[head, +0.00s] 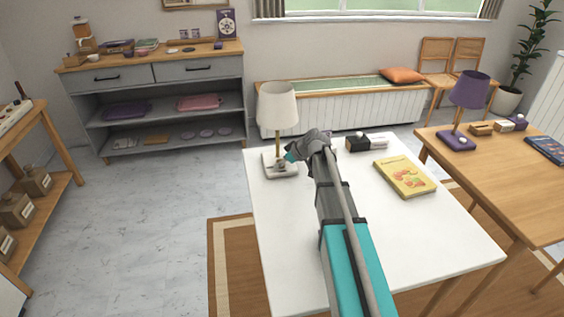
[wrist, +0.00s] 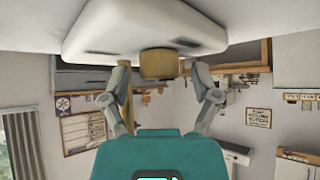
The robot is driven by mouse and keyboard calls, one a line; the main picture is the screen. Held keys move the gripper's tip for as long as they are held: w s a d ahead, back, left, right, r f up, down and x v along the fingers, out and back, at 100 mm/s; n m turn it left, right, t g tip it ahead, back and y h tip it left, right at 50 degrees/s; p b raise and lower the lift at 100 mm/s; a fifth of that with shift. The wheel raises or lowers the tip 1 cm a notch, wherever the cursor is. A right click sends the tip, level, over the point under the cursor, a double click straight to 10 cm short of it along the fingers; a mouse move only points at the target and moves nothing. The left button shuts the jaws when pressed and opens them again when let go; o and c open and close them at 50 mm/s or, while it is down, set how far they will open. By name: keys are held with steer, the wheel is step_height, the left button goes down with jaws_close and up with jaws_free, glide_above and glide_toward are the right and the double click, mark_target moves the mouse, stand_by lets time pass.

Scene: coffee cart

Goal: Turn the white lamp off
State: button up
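The white lamp (head: 277,107) stands upright at the far left corner of the white table (head: 268,205). It has a cream shade, a brass stem and a pale base (head: 273,170). I cannot tell whether it is lit. My gripper (head: 293,158) is low beside the right of the base and partly hides it. In the wrist view, which looks upside down, the white base (wrist: 100,32) fills the top. A round brass knob (wrist: 158,64) sits on it. My gripper (wrist: 163,95) is open, its two fingers on either side of the knob, with visible gaps.
A yellow book (head: 404,177) and a small black-and-white box (head: 367,142) lie on the white table right of my arm. A purple lamp (head: 470,90) stands on the wooden table (head: 500,165) at right. The table's front left is clear.

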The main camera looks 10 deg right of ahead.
steer(key=shift+m+t, duration=0.3)
steer(key=shift+m, duration=0.2)
steer(key=shift+a+m+t+h, duration=0.1)
steer(key=shift+m+t+h, duration=0.7)
steer(key=shift+m+h, duration=1)
steer(key=shift+a+m+t+h, duration=0.15)
steer(key=shift+m+h, duration=0.5)
steer(key=shift+m, duration=0.45)
steer(key=shift+d+m+t+h, duration=0.15)
steer(key=shift+m+h, duration=0.5)
steer(key=shift+m, duration=0.45)
steer(key=shift+a+m+h, duration=0.1)
steer(key=shift+m+h, duration=0.4)
steer(key=shift+m, duration=0.4)
steer(key=shift+w+a+m+g+h, duration=0.1)
steer(key=shift+m+g+h, duration=0.3)
steer(key=shift+m+h, duration=0.85)
steer(key=shift+a+m+g+h, duration=0.1)
steer(key=shift+m+g+h, duration=0.3)
steer(key=shift+m+h, duration=0.8)
steer(key=m+g+h, duration=0.1)
steer(key=m, duration=0.1)
steer(key=m+g+h, duration=0.1)
steer(key=m+g, duration=0.1)
steer(key=m, duration=0.1)
steer(key=shift+w+m, duration=0.15)
steer(key=shift+m, duration=0.2)
steer(key=p+v, duration=0.9)
steer(key=v, duration=0.5)
steer(key=shift+p, duration=0.4)
